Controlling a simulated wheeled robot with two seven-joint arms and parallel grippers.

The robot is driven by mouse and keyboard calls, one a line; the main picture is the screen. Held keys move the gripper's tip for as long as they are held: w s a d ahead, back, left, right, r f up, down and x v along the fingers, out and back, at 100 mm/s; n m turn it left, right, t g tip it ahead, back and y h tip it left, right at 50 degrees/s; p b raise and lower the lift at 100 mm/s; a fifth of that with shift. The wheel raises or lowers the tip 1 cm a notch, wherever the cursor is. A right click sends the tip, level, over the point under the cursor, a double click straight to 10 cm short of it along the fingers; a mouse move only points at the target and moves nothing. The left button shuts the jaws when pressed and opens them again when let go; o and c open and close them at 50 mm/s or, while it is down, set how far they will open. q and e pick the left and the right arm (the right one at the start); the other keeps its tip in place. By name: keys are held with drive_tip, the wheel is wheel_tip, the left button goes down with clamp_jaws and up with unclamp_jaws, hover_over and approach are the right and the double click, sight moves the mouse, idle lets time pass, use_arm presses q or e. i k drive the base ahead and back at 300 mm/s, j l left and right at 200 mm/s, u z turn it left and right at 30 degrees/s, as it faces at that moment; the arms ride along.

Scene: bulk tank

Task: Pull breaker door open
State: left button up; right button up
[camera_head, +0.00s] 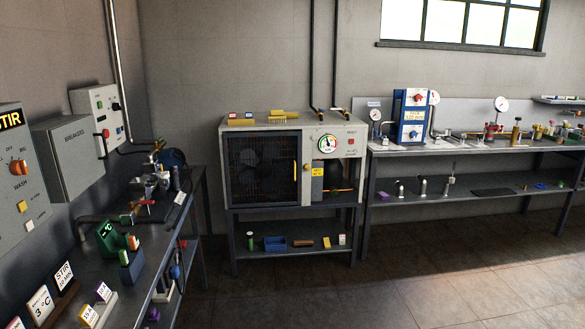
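The grey breaker box (70,165), with a label reading BREAKERS on its front, hangs on the left wall above the left bench. Its door (84,150) looks shut, so the inside is hidden. A small red part (105,133) shows at the right edge of the door; I cannot tell if it belongs to the box or to the panel behind. Neither of my grippers is in view.
A STIR and WASH control panel (15,180) is left of the box, and a pale panel (101,112) with buttons is right of it. The left bench (150,239) below holds signs, a green device (112,243) and fittings. A caged cabinet (292,128) stands at the back. The floor at right is clear.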

sight(76, 146)
drive_tip(key=i+u, duration=0.2)
drive_tip(key=i, duration=0.55)
drive_tip(key=i+l+u, duration=0.15)
drive_tip(key=i, duration=0.6)
drive_tip(key=l, duration=0.1)
